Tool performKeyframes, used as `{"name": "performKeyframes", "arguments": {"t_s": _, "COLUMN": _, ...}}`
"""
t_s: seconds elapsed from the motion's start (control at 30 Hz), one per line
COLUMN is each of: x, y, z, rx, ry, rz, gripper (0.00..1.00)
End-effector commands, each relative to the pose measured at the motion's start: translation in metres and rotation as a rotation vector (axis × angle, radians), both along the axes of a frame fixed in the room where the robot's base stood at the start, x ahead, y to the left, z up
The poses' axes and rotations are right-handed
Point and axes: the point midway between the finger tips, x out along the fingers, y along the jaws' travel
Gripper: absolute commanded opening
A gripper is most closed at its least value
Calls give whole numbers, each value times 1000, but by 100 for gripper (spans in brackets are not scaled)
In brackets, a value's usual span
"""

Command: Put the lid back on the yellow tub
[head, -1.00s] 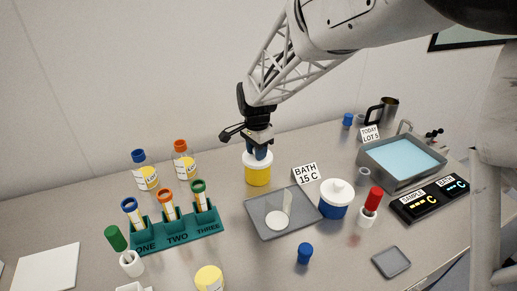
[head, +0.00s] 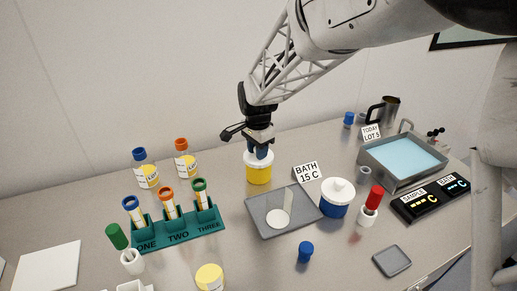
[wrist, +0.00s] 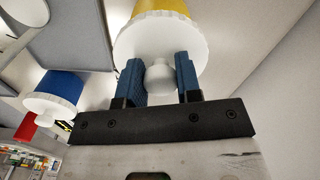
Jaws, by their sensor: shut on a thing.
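The yellow tub (head: 259,175) stands on the bench behind the grey tray, and its yellow side also shows at the top of the wrist view (wrist: 160,7). The white lid (wrist: 160,42) has a round knob and sits over the tub's mouth, looking level. In the wrist view the blue fingers of my gripper (wrist: 160,78) stand on both sides of the knob. In the head view my gripper (head: 261,150) is directly above the tub, pointing down, shut on the lid's knob. Whether the lid is fully seated all round cannot be told.
The grey tray (head: 262,222) with a white disc lies just in front. A blue tub with a white lid (head: 336,198) stands to the right, and the BATH 15 C card (head: 306,172) between. A green tube rack (head: 180,236) and two labelled bottles (head: 185,160) are left.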

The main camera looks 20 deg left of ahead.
Motion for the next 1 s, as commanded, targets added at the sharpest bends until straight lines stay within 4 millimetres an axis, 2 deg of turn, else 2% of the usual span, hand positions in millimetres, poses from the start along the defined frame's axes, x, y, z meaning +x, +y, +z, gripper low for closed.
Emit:
{"name": "performKeyframes", "arguments": {"t_s": 0.13, "x": 0, "y": 0, "z": 0, "rx": 0, "ry": 0, "rz": 0, "gripper": 10}}
{"name": "performKeyframes", "arguments": {"t_s": 0.17, "x": 0, "y": 0, "z": 0, "rx": 0, "ry": 0, "rz": 0, "gripper": 35}}
{"name": "performKeyframes", "arguments": {"t_s": 0.33, "x": 0, "y": 0, "z": 0, "rx": 0, "ry": 0, "rz": 0, "gripper": 61}}
{"name": "performKeyframes", "arguments": {"t_s": 0.53, "x": 0, "y": 0, "z": 0, "rx": 0, "ry": 0, "rz": 0, "gripper": 62}}
{"name": "performKeyframes", "arguments": {"t_s": 0.7, "x": 0, "y": 0, "z": 0, "rx": 0, "ry": 0, "rz": 0, "gripper": 87}}
{"name": "performKeyframes", "arguments": {"t_s": 1.0, "x": 0, "y": 0, "z": 0, "rx": 0, "ry": 0, "rz": 0, "gripper": 87}}
